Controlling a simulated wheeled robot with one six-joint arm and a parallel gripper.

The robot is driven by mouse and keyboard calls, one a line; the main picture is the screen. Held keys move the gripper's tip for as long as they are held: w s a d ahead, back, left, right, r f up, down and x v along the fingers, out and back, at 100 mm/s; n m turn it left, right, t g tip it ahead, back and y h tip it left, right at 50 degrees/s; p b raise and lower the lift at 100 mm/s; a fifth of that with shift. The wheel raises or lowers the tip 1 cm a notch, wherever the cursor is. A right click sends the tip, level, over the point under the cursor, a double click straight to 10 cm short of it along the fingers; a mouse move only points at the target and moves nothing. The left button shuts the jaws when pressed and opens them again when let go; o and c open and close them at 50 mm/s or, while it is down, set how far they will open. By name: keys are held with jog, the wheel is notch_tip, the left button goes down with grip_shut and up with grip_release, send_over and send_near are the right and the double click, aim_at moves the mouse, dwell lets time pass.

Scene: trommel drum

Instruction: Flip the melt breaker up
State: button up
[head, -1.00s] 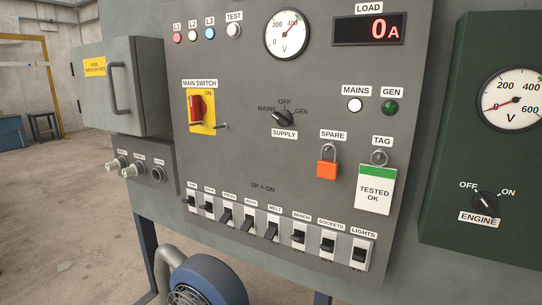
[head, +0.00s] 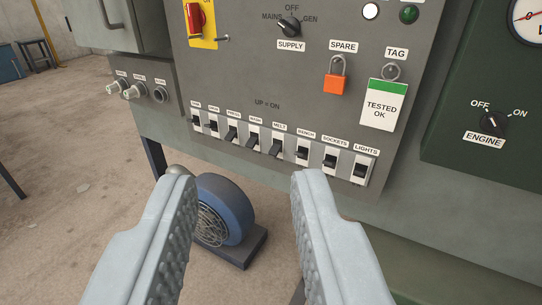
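The melt breaker (head: 275,147) is a black lever on a white body, under the MELT label in the row along the panel's lower edge. Its lever points downward, and the panel is marked UP = ON. My gripper (head: 243,176) is open and empty. Its two grey fingers stand wide apart in front of and below the row, apart from every lever. The melt breaker shows above the gap, nearer the right fingertip.
Bench (head: 302,152), sockets (head: 330,160) and lights (head: 361,170) breakers are close on the right; several more stand left. An orange padlock (head: 335,84) and tag (head: 384,104) hang above. A blue blower (head: 225,208) sits below the panel.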

jog(key=c, duration=0.4)
jog(key=shift+w+f, duration=0.25)
jog(key=shift+w, duration=0.05)
grip_shut()
jog(key=w+d+f+n+g+h, duration=0.3)
jog(key=w+f+n, duration=0.2)
jog(key=w+f, duration=0.35)
jog(key=w+d+f+n+g+h, duration=0.25)
jog(key=w+f+n, duration=0.25)
jog(key=w+f, duration=0.3)
jog(key=w+d+f+n+g+h, duration=0.3)
jog(key=w+f+n+g+h, duration=0.15)
jog(key=w+f, duration=0.35)
jog(key=w+a+f+n+t, duration=0.4)
jog(key=w+f+n, duration=0.2)
jog(key=w+n, duration=0.1)
jog(key=w+a+f+n+t, duration=0.4)
jog(key=w+a+f+n, duration=0.1)
jog(key=w+f+n, duration=0.2)
jog(key=shift+w+a+f+n+t, duration=0.15)
jog(key=shift+w+n+t, duration=0.3)
jog(key=shift+w, duration=0.6)
